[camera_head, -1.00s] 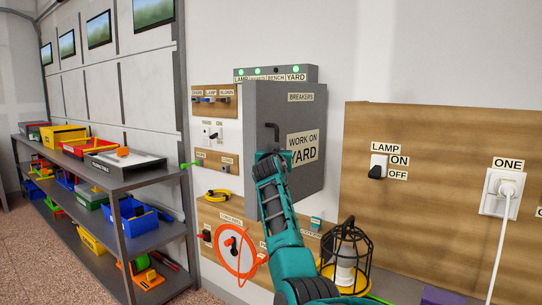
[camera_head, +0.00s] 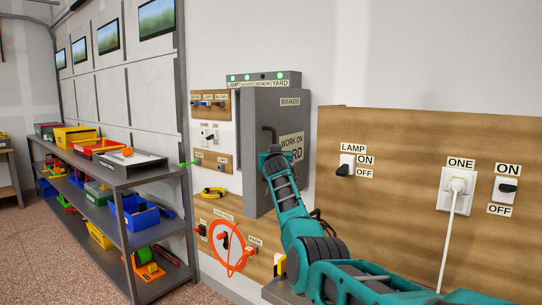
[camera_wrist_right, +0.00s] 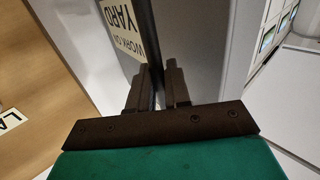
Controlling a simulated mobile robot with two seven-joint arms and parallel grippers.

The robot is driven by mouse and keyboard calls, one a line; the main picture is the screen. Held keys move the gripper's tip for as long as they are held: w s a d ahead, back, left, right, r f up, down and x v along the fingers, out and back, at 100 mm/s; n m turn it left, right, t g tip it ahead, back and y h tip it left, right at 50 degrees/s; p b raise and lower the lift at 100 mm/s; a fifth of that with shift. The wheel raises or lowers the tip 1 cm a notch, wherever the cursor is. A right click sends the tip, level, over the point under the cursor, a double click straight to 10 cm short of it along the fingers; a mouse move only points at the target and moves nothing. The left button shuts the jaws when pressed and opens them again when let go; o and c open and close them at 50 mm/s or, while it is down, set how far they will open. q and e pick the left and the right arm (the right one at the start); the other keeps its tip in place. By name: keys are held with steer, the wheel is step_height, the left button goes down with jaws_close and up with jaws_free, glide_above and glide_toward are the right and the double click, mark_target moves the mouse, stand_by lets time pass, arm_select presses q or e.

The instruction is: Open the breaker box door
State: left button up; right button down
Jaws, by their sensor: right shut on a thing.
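The grey breaker box door (camera_head: 288,122) is on the wall at the centre of the head view, with a "BREAKERS" label and a "WORK ON YARD" label. The "WORK ON YARD" label (camera_wrist_right: 127,28) lies just beside the fingers. My left gripper is not in view.
A panel with green lights (camera_head: 263,78) sits above the box. A shelf rack (camera_head: 118,178) with coloured bins stands at left. A wooden board (camera_head: 400,220) with a lamp switch (camera_head: 346,165) and a plugged outlet (camera_head: 457,188) is at right. An orange cord (camera_head: 213,245) hangs below.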

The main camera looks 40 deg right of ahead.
steer(key=shift+s+d+r, duration=0.4)
steer(key=shift+r, duration=0.15)
steer(key=c, duration=1.5)
jaws_free()
steer(key=shift+c, duration=0.2)
steer(key=o, duration=0.3)
steer(key=shift+w+d+f, duration=0.1)
steer(key=shift+d+f, duration=0.2)
steer(key=shift+w+a+f, duration=0.1)
steer(key=shift+a+f, duration=0.1)
steer(key=shift+a, duration=0.1)
steer(key=v, duration=1.3)
